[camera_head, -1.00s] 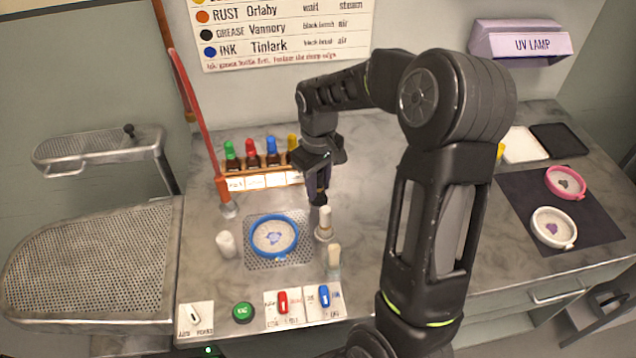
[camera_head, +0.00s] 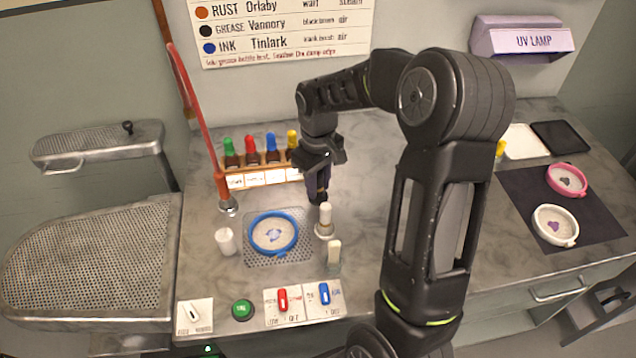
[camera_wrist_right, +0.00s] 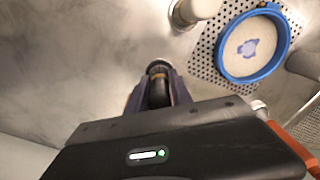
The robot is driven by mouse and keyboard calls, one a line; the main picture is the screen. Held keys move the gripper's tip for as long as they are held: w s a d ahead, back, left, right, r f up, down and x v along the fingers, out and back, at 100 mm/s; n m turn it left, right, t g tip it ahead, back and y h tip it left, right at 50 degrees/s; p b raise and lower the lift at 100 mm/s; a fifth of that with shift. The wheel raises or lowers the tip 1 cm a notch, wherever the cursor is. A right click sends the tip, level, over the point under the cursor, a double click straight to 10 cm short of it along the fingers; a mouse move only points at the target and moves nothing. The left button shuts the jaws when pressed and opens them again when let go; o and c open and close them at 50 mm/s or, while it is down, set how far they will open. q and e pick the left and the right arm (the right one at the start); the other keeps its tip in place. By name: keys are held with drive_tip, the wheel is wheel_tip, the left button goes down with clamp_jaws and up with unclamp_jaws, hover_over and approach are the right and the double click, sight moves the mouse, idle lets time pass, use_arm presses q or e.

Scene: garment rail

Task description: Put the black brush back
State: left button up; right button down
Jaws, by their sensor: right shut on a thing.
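My right gripper (camera_head: 318,188) is shut on the black brush (camera_wrist_right: 157,80), above the worktop. In the right wrist view its fingers (camera_wrist_right: 160,98) are on either side of the dark round brush, seen end-on. Most of the brush is hidden by the fingers. In the head view the brush is left of my upper arm and behind a pale-topped brush (camera_head: 325,217) standing in a small round holder. A second pale brush (camera_head: 334,253) stands nearer the front. I cannot tell whether the black brush touches the worktop. My left gripper is not in view.
A blue-rimmed dish (camera_head: 273,233) lies on a perforated plate (camera_head: 262,261). A white cylinder (camera_head: 226,241) stands left of it. Several capped bottles stand in a wooden rack (camera_head: 262,178) behind. Switches (camera_head: 283,300) line the front edge.

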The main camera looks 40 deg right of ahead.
drive_tip(key=shift+f, duration=0.15)
drive_tip(key=c, duration=0.7)
unclamp_jaws()
drive_tip(key=shift+c, duration=0.2)
idle(0.3)
drive_tip(key=shift+r+p, duration=2.75)
drive_tip(key=shift+r, duration=1.05)
